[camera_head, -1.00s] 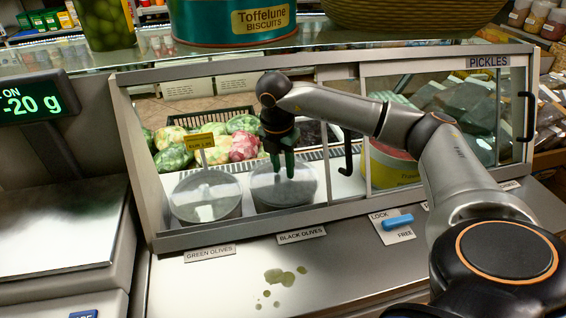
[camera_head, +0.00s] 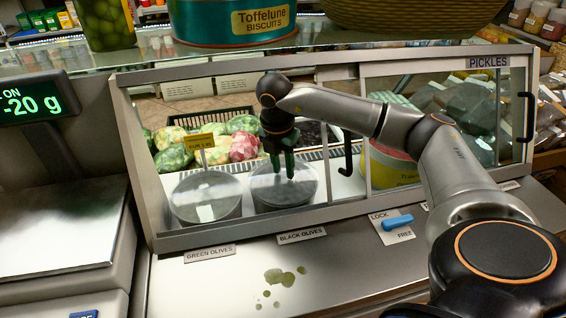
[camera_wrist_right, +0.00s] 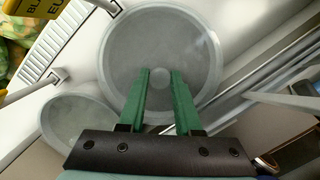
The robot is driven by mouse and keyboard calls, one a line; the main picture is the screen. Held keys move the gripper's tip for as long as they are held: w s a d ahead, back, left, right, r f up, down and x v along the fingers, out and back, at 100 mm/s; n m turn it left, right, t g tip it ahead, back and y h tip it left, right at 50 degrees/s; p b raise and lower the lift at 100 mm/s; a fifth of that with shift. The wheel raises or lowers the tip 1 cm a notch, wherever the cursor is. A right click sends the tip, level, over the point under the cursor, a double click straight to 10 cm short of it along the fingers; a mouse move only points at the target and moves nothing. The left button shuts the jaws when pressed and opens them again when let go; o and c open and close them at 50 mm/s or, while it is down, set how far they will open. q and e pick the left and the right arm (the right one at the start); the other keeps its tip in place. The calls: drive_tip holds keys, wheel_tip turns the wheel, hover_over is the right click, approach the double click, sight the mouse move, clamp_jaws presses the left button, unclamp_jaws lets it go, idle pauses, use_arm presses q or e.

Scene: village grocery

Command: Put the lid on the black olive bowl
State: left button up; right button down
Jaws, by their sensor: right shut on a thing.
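My right gripper (camera_head: 280,172) reaches into the glass-fronted counter and points down with its green fingers over the black olive bowl (camera_head: 287,207). It is shut on the small round knob of the grey lid (camera_wrist_right: 128,45). The lid also shows in the head view (camera_head: 302,184), lying level over the bowl. It covers the bowl's opening, so the olives are hidden. I cannot tell whether its rim rests fully on the bowl. My left gripper is not in view.
The green olive bowl (camera_head: 205,203), with a grey cover, stands close on the left. The counter's front frame (camera_head: 240,232) and a black handle (camera_head: 346,155) are near my arm. A yellow price sign (camera_head: 200,141) stands behind. A blue slider (camera_head: 397,222) is on the front ledge.

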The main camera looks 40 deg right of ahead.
drive_tip(key=shift+f, duration=0.1)
idle(0.6)
drive_tip(key=c, duration=0.5)
unclamp_jaws()
drive_tip(key=shift+o, duration=0.3)
drive_tip(key=o, duration=0.4)
drive_tip(key=shift+r+p, duration=2.8)
drive_tip(key=shift+r, duration=0.75)
